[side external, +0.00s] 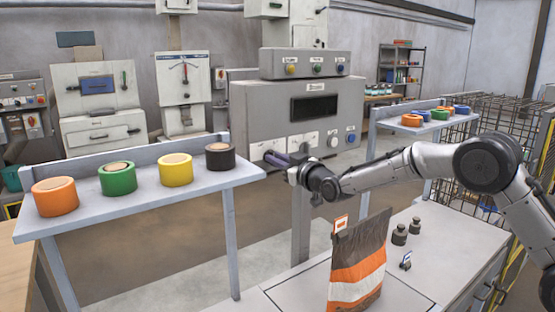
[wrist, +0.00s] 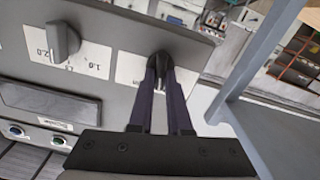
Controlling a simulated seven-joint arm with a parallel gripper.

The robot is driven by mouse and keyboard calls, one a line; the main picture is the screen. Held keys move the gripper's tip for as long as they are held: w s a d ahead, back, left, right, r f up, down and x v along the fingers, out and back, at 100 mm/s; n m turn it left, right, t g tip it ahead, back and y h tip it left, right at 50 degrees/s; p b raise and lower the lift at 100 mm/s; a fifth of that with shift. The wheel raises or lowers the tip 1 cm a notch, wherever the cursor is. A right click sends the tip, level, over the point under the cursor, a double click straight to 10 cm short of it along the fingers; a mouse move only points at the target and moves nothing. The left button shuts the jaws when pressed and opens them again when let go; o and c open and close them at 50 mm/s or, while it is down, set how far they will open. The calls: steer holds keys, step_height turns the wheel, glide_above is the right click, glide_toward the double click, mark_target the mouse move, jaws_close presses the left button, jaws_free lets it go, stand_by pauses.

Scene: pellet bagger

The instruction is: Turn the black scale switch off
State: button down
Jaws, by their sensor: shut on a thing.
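The black scale switch (wrist: 159,58) sits on a white label plate on the grey control box. My gripper (wrist: 160,82) has its two dark fingers closed around the switch's knob, seen in the wrist view. In the side external view my gripper (side external: 280,159) reaches the left lower front of the control box (side external: 250,105). The switch is largely hidden by the fingers, so its exact angle is hard to tell.
A grey knob (wrist: 62,40) with 1.0 and 2.0 marks sits beside the black switch. The box has a dark display (side external: 315,107). An orange-striped bag (side external: 358,262) stands on the bench below my arm. A shelf with tape rolls (side external: 175,170) is at left.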

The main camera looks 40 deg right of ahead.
steer(key=shift+a+f+n, duration=0.1)
steer(key=shift+n, duration=1.6)
steer(key=c, duration=0.9)
jaws_free()
steer(key=shift+o, duration=0.2)
steer(key=s, duration=1.4)
steer(key=shift+w, duration=0.1)
